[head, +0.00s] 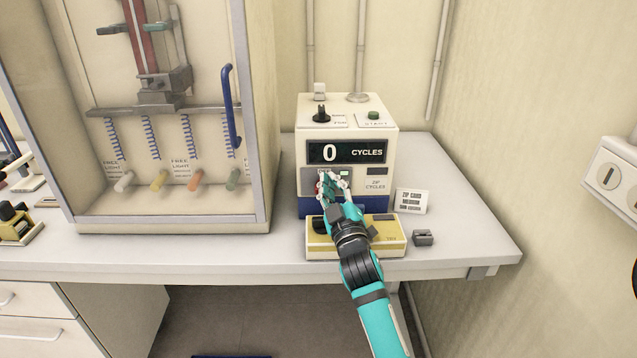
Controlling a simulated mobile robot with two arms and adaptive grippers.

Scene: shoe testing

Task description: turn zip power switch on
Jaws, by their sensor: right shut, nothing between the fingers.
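The zip cycle tester (347,150) is a cream box with a blue base on the bench. Its black display (346,152) reads 0 CYCLES. A grey switch panel (310,178) is on its front below the display, and a small green light (344,173) shows there. My right gripper (322,181) is shut and empty, with its fingertips right at this panel, over a small red part. The fingers hide most of the switch, so I cannot tell its position or whether they touch it. My left gripper is not in view.
A yellow-topped box (393,236) sits in front of the tester, partly under my right arm. A zip card sign (412,201) and a small grey block (423,238) are to the right. A glazed cabinet (170,215) stands close on the left. The bench's right end (470,225) is clear.

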